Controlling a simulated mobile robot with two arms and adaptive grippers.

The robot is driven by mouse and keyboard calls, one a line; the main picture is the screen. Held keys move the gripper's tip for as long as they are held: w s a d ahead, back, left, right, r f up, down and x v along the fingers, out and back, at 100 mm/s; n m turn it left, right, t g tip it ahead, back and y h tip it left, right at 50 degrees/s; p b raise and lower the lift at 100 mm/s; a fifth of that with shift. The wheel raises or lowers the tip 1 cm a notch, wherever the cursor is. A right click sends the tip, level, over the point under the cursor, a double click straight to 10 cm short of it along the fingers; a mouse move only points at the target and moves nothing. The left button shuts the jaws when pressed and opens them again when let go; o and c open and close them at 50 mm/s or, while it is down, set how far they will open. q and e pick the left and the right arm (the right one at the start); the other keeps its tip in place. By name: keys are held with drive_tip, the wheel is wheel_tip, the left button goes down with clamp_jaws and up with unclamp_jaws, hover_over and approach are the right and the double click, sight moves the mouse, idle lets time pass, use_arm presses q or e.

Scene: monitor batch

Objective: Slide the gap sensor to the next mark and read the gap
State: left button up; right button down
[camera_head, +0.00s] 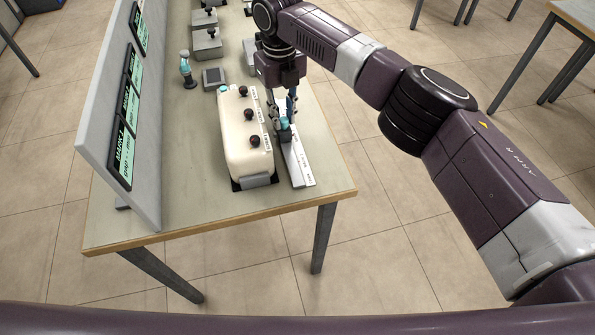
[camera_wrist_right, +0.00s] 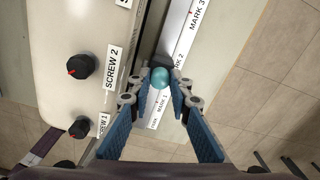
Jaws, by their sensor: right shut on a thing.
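The gap sensor shows as a teal ball knob (camera_wrist_right: 160,77) on a dark slider (camera_wrist_right: 162,62) on a white rail (camera_head: 299,168). My right gripper (camera_wrist_right: 158,84) is shut on the knob from above; its blue fingers flank it. In the head view the right gripper (camera_head: 287,118) stands over the rail. The slider is beside the MARK 2 label (camera_wrist_right: 178,63), past MARK 1 (camera_wrist_right: 161,105); exact alignment is hidden. MARK 3 (camera_wrist_right: 197,14) is further along. The cream machine (camera_head: 238,140) with black screw knobs stands beside the rail. My left gripper is out of view.
A grey board (camera_head: 92,125) at the table's left bears green displays; the nearest reads MARK 1 (camera_head: 123,155) with a gap line too small to read. A teal-topped tool (camera_head: 186,68) and grey boxes (camera_head: 207,44) stand behind. The table's front left (camera_head: 180,205) is clear.

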sight(283, 117)
drive_tip(key=shift+w+b, duration=0.3)
drive_tip(key=shift+b, duration=0.05)
drive_tip(key=c, duration=1.7)
unclamp_jaws()
drive_tip(key=shift+r, duration=0.1)
wheel_tip(283, 117, up, 12)
drive_tip(key=shift+f, duration=0.1)
